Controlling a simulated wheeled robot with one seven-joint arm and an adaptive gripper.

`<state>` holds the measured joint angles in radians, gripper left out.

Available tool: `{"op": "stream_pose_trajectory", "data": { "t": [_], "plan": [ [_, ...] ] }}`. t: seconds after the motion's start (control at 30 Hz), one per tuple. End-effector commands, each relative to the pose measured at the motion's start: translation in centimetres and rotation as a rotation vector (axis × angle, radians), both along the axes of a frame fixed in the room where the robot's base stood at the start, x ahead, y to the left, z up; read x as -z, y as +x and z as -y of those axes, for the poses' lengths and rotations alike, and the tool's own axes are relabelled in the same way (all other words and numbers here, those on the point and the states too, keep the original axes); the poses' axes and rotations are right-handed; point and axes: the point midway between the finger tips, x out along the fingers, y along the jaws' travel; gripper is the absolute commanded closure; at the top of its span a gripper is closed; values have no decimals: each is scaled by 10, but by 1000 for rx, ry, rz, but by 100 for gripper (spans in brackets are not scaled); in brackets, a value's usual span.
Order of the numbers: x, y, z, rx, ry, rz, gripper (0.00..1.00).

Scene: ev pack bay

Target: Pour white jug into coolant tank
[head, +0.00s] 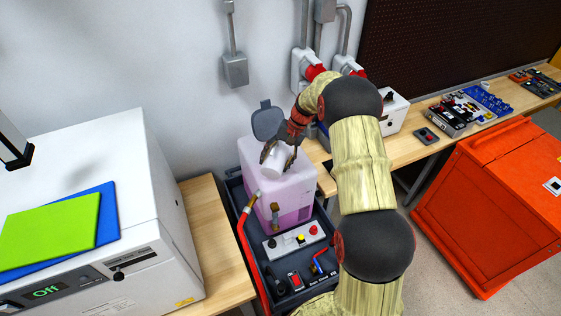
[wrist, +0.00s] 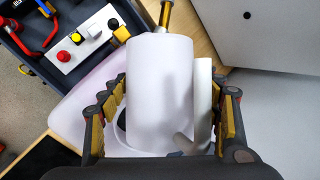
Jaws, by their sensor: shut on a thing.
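The white jug (head: 274,161) is above the top of the coolant tank (head: 253,156), a pale pinkish box with its dark lid (head: 267,120) standing open. My gripper (head: 281,150) is shut on the jug. In the wrist view the jug (wrist: 158,75) lies lengthwise between the fingers of my gripper (wrist: 165,112), with its handle (wrist: 203,95) on the right. The jug looks tilted. A round rim shows below it on the tank top (wrist: 78,115). The jug hides most of the tank's opening, and I cannot see any liquid flowing.
The tank stands in a dark tray cart (head: 262,268) with a red hose (head: 246,245) and a switch panel (head: 294,240). A white machine (head: 150,225) is at left. A wooden bench (head: 450,120) with parts and an orange cabinet (head: 490,210) are at right.

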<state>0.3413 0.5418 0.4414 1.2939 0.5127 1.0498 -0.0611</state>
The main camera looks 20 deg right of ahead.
Motion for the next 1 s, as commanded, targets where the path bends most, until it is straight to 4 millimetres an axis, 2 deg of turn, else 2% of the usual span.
{"op": "stream_pose_trajectory", "data": {
  "t": [0.47,1.0],
  "plan": [
    [15,-18,-16,1,-109,129,80],
    [14,-24,-21,5,-271,318,80]
  ]
}}
